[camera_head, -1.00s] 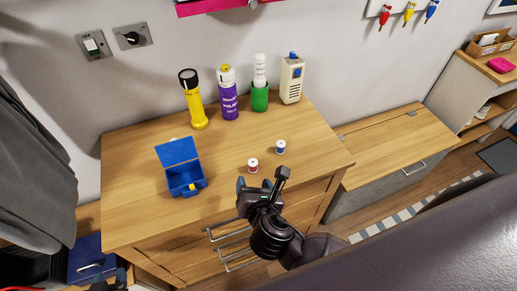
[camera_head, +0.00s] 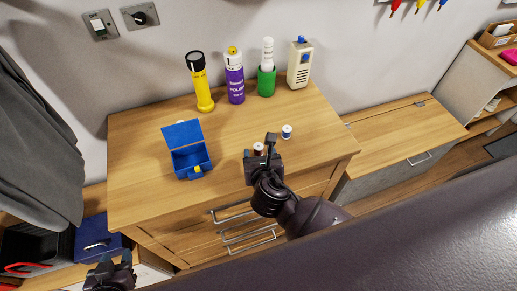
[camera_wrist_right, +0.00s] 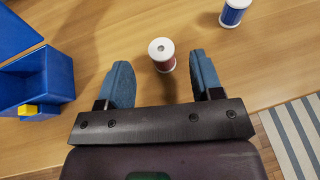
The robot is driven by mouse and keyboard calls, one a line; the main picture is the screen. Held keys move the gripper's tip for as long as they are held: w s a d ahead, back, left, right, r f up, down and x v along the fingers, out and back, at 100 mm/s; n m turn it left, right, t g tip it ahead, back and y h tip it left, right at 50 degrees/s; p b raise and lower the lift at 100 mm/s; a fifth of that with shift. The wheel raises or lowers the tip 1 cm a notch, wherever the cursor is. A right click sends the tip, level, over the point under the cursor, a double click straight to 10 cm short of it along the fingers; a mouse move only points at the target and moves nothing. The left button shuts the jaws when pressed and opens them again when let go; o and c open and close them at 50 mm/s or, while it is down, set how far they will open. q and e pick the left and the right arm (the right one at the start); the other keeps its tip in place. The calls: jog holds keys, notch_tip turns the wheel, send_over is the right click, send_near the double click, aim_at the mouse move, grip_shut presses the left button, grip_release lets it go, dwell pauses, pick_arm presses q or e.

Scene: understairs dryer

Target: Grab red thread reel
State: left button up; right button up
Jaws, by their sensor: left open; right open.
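The red thread reel (camera_wrist_right: 163,56) stands upright on the wooden dresser top near its front edge. In the right wrist view it is just beyond and between the fingertips of my right gripper (camera_wrist_right: 160,75), which is open and empty. In the head view my right gripper (camera_head: 262,147) partly hides the reel (camera_head: 258,150). A blue thread reel (camera_head: 286,131) stands behind and to the right; it also shows in the right wrist view (camera_wrist_right: 233,12). My left gripper (camera_head: 112,262) is low at the bottom left, open, away from the dresser top.
An open blue box (camera_head: 190,160) stands left of my right gripper. A yellow flashlight (camera_head: 201,85), purple spray can (camera_head: 234,78), green container (camera_head: 266,82) and beige device (camera_head: 300,65) line the back. The dresser's right front top (camera_head: 325,145) is clear.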

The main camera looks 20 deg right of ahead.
aim_at(259, 150)
jog(key=x, duration=0.4)
jog(key=shift+w+f, duration=0.1)
jog(key=shift+f, duration=0.05)
jog(key=shift+d, duration=0.1)
